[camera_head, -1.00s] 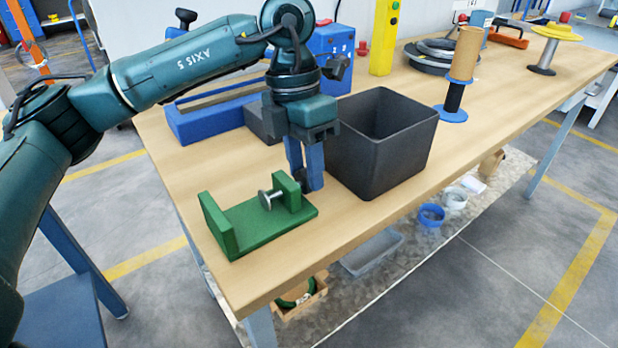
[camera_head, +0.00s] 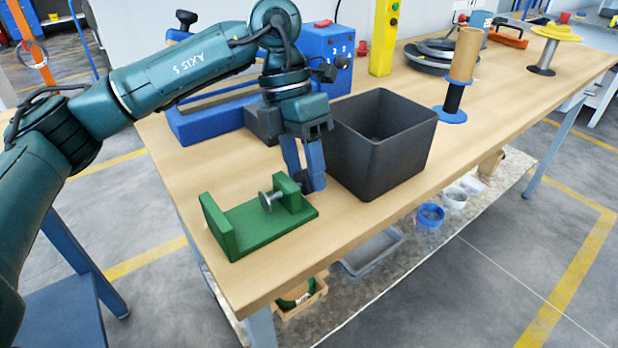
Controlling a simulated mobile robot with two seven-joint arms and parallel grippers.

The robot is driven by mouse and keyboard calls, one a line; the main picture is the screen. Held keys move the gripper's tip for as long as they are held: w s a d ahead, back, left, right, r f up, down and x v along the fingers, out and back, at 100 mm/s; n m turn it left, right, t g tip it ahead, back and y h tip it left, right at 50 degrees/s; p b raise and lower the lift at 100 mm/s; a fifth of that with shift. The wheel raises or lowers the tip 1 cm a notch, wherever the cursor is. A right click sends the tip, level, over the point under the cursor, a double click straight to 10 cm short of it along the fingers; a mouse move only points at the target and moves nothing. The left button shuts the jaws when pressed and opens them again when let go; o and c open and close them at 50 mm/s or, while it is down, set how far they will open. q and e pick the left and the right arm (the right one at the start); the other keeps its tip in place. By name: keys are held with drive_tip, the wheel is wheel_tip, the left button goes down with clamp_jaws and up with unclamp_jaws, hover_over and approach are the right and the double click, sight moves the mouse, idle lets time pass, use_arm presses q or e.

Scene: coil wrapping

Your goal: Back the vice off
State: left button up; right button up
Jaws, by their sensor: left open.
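The green vice (camera_head: 262,226) sits on the near left part of the workbench. It has a tall fixed plate at its left end and a smaller block at its right end. A grey metal screw (camera_head: 268,199) with a round head sticks out of the smaller block into the gap between the two. My left gripper (camera_head: 310,187) points down at the right end of the vice, beside the smaller block. Its blue fingers are open. What lies between the fingertips is hard to see. My right gripper is not in view.
A black open bin (camera_head: 385,155) stands just right of my left gripper. A blue machine (camera_head: 210,118) is behind it. A cardboard tube on a blue-based spool (camera_head: 462,72) and a yellow-topped spool (camera_head: 548,45) stand farther right. The bench front between them is clear.

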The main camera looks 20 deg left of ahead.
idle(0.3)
use_arm(q)
drive_tip(key=shift+r, duration=0.1)
drive_tip(key=p+v, duration=0.5)
drive_tip(key=v, duration=0.2)
drive_tip(key=shift+a, duration=0.15)
drive_tip(key=shift+w, duration=0.15)
